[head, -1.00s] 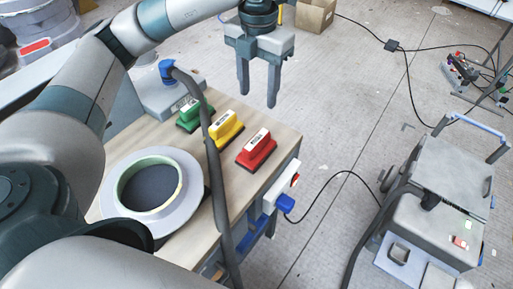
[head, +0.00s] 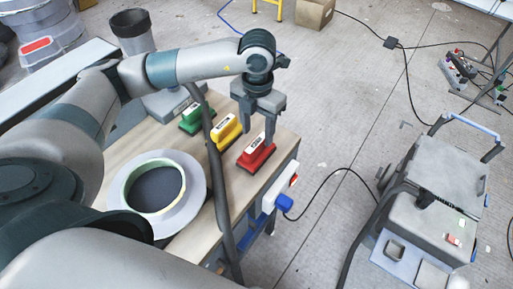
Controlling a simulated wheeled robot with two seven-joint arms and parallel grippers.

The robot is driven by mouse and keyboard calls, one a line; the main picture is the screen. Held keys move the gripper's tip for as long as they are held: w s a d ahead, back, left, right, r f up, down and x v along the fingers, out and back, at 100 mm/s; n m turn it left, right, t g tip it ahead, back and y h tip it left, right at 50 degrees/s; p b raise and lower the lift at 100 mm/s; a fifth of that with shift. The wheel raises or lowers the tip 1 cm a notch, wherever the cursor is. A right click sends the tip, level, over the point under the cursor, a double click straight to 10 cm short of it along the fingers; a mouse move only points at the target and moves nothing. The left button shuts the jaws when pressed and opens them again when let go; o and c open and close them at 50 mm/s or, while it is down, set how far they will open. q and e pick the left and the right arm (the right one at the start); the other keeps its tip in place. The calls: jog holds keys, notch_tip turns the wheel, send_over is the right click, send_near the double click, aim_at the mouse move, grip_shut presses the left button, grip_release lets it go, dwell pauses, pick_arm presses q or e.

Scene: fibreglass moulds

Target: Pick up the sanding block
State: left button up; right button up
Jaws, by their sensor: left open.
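Three sanding blocks stand in a slanting row on the wooden bench top (head: 189,247): a green one (head: 193,121), a yellow one (head: 225,132) and a red one (head: 257,156). Each has a dark base and a pale label on top. My left gripper (head: 256,140) is open, pointing down, with its fingertips over the far side of the red block in this view. Nothing is between its fingers that I can make out. I cannot tell whether a fingertip touches the red block. My right gripper is not in view.
A thick grey hose (head: 217,180) crosses the bench in front of the yellow block. A round grey mould with a pale green ring (head: 153,188) lies to the left. A blue plug (head: 284,203) sticks out at the bench edge. A grey wheeled machine (head: 432,215) stands right.

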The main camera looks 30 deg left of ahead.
aim_at(256, 142)
pick_arm(q)
jog(key=shift+f, duration=0.15)
jog(key=shift+s+f+p, duration=0.2)
jog(key=shift+f+p, duration=0.7)
jog(key=shift+p, duration=0.1)
notch_tip(256, 142, down, 2)
jog(key=shift+f+p, duration=0.1)
jog(key=shift+p, duration=0.4)
jog(key=shift+f, duration=0.55)
grip_shut()
